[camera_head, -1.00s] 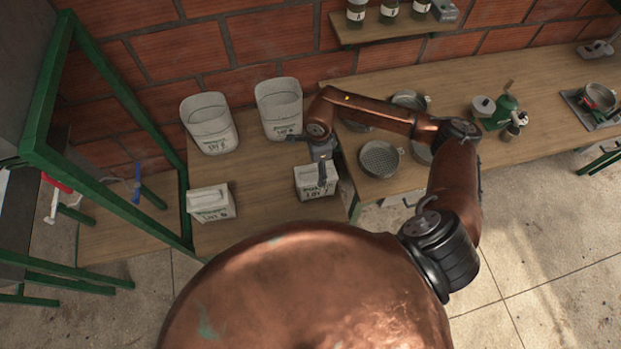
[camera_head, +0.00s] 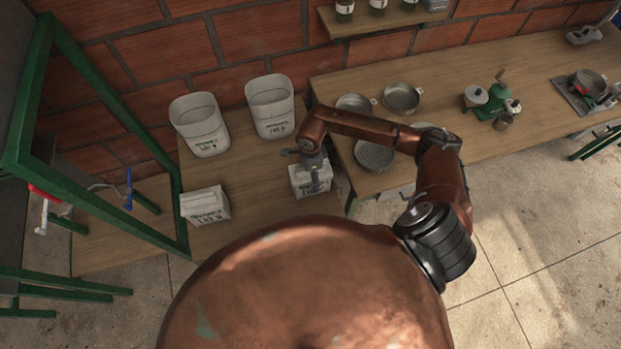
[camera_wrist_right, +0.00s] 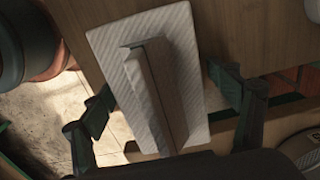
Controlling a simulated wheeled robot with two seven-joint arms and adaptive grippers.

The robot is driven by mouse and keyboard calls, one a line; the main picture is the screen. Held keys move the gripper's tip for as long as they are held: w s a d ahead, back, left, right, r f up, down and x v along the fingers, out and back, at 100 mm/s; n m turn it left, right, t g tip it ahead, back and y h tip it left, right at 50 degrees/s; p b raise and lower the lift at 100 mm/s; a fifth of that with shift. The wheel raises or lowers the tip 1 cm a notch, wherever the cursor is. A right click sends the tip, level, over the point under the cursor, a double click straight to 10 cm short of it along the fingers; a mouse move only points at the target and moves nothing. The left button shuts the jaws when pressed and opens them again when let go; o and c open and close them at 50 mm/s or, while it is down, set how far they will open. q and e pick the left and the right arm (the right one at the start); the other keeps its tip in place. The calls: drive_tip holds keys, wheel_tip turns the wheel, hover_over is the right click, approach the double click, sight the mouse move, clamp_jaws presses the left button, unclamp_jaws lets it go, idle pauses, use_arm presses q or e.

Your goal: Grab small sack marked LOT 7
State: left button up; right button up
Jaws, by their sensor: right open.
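A small white sack (camera_head: 299,182) stands at the right front edge of the wooden table, with dark lettering on its front that my gripper partly covers. I cannot read its lot number clearly now. My right gripper (camera_head: 314,172) is just above it and open. In the right wrist view the sack's folded top (camera_wrist_right: 165,90) lies between the spread fingers (camera_wrist_right: 158,85), with a gap on each side. A second small sack (camera_head: 205,206), also lettered, stands at the left front of the same table. My left gripper is out of view.
Two open white bins (camera_head: 199,128) with lettering stand behind the sacks. Round metal sieves (camera_head: 374,155) and a green grinder (camera_head: 490,103) are on the bench to the right. A green frame (camera_head: 100,190) stands left of the table.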

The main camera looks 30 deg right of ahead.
drive_tip(key=c, duration=1.9)
drive_tip(key=shift+r, duration=0.1)
drive_tip(key=shift+c, duration=0.6)
drive_tip(key=shift+w, duration=0.1)
